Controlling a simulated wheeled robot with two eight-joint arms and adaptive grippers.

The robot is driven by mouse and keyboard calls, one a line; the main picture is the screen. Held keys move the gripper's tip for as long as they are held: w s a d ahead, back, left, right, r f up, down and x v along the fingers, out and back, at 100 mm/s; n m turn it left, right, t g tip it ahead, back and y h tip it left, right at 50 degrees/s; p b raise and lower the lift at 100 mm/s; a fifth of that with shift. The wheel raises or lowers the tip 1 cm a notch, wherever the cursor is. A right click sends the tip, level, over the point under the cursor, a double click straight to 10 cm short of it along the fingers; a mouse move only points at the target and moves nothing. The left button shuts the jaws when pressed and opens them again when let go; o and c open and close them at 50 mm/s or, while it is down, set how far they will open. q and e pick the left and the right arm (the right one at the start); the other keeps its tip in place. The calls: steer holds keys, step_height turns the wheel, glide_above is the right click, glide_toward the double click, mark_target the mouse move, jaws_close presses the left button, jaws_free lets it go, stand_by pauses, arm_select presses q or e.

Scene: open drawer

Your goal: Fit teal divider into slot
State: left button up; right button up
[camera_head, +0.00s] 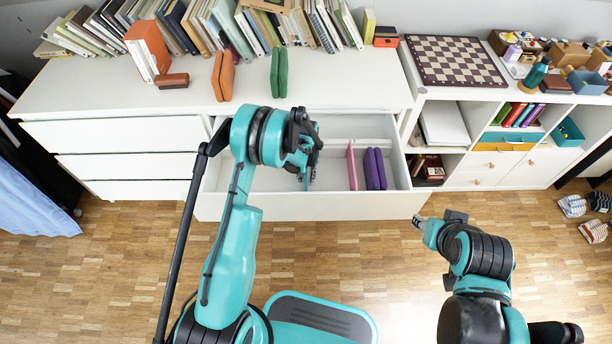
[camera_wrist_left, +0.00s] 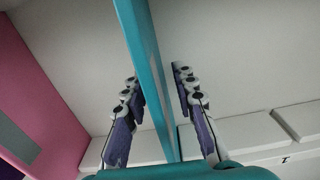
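The teal divider (camera_wrist_left: 148,65) is a thin upright panel in the left wrist view. It runs between the two fingers of my left gripper (camera_wrist_left: 156,82). The fingers stand apart on either side of it, with a narrow gap showing at the right finger. The slot is not clearly visible. My right gripper (camera_head: 419,222) is in front of the drawer's right corner, apart from everything; its fingers are too small to read.
Purple dividers (camera_head: 375,169) stand right of the pink one in the drawer. On the white dresser top (camera_head: 330,85) are an orange divider (camera_head: 223,75), a green divider (camera_head: 279,73) and many books. A chessboard (camera_head: 455,61) lies on the shelf at right. The front floor is clear.

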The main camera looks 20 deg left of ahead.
arm_select(q)
step_height(320, 180, up, 12)
steer(key=p, duration=0.4)
steer(key=shift+r, duration=0.1)
steer(key=s+r+t, duration=0.1)
steer(key=s+r, duration=0.2)
steer(key=r, duration=0.4)
steer(key=s+r+m+t, duration=0.1)
steer(key=s+r, duration=0.2)
steer(key=r, duration=0.3)
steer(key=s+r+t, duration=0.1)
steer(key=s+r, duration=0.2)
steer(key=r, duration=0.4)
steer(key=s+r+m+t, duration=0.1)
steer(key=s+r+t, duration=0.1)
steer(key=s, duration=0.6)
steer(key=s+r+m+t, duration=0.1)
steer(key=s+r+t, duration=0.1)
steer(key=s, duration=0.6)
steer(key=shift+s+r, duration=0.4)
steer(key=shift+r, duration=0.1)
